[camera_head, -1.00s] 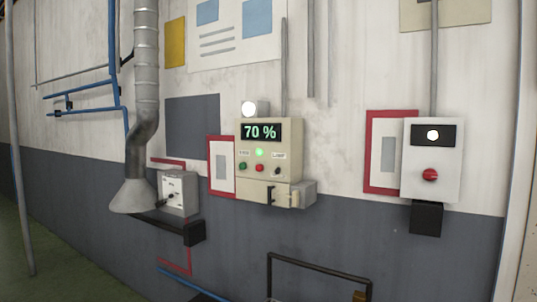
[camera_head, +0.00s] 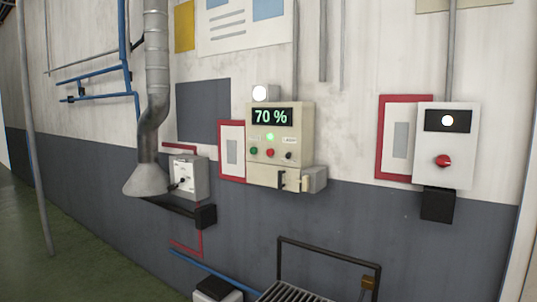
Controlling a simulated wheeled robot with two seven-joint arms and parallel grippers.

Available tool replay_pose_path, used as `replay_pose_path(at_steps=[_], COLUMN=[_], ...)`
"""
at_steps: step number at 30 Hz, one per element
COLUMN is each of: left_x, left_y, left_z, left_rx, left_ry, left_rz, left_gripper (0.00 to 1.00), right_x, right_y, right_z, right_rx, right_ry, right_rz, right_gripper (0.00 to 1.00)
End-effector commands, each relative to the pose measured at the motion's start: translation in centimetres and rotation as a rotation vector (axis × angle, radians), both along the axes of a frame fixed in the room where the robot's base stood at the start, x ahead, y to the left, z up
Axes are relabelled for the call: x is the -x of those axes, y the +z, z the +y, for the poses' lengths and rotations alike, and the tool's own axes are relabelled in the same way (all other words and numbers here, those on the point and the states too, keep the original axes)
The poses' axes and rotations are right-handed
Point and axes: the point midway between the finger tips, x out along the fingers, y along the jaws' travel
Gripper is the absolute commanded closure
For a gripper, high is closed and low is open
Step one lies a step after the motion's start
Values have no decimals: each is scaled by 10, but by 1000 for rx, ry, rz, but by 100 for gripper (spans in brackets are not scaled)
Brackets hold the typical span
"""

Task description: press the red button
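A large red button (camera_head: 442,161) sits on the front of a white control box (camera_head: 458,179) on the wall at the right, below a dark panel with a lit white lamp (camera_head: 447,120). A smaller red button (camera_head: 270,153) is on the beige box (camera_head: 282,178) in the middle, beside a green button (camera_head: 254,151) and a small black knob (camera_head: 288,155). The beige box has a display reading "70 %" (camera_head: 272,116) and a lit green lamp. Neither of my grippers is in view.
A black rail frame (camera_head: 328,252) with a slatted surface (camera_head: 290,293) stands below the beige box. A grey duct with a flared hood (camera_head: 148,180) and a grey switch box (camera_head: 190,177) are at the left. Green floor (camera_head: 75,245) is clear at the lower left.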

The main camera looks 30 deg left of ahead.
Motion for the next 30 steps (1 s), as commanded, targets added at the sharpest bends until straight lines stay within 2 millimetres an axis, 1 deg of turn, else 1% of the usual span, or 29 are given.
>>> replay_pose_path(at_steps=[1, 8, 9, 30], left_x=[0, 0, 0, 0], left_y=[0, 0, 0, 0], left_z=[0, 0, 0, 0], left_rx=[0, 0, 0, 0], left_ry=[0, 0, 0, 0], left_rz=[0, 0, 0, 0], left_gripper=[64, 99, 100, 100], right_x=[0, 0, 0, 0], right_y=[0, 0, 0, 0], right_z=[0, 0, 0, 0], right_rx=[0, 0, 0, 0], right_ry=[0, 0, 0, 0], right_rz=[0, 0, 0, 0], right_gripper=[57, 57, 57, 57])
